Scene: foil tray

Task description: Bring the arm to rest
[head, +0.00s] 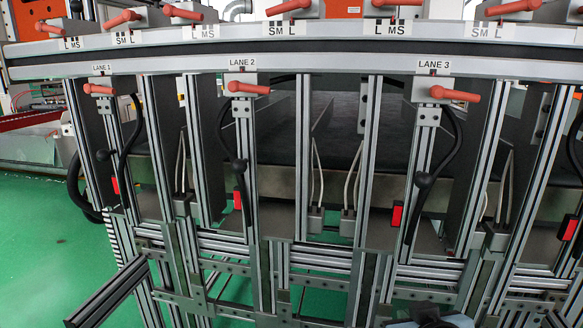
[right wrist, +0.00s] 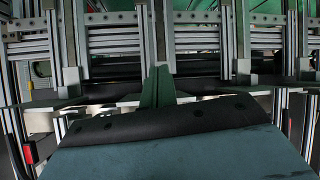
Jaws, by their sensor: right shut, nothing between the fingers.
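My right gripper (head: 432,316) shows only in part at the bottom edge of the head view, low in front of the lane frame, right of the middle. In the right wrist view its fingers (right wrist: 158,88) are together in the middle, shut with nothing between them. Metal profiles of the frame fill the view beyond the fingers; I cannot tell how far apart they are. My left gripper and left arm are not in view. No foil tray can be made out.
A metal frame with LANE 1 (head: 102,69), LANE 2 (head: 242,63) and LANE 3 (head: 433,65) labels spans the head view. Orange handles (head: 249,88) stick out from it. A low profile bar (head: 106,294) juts out at the lower left. Green floor (head: 45,240) is clear at the left.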

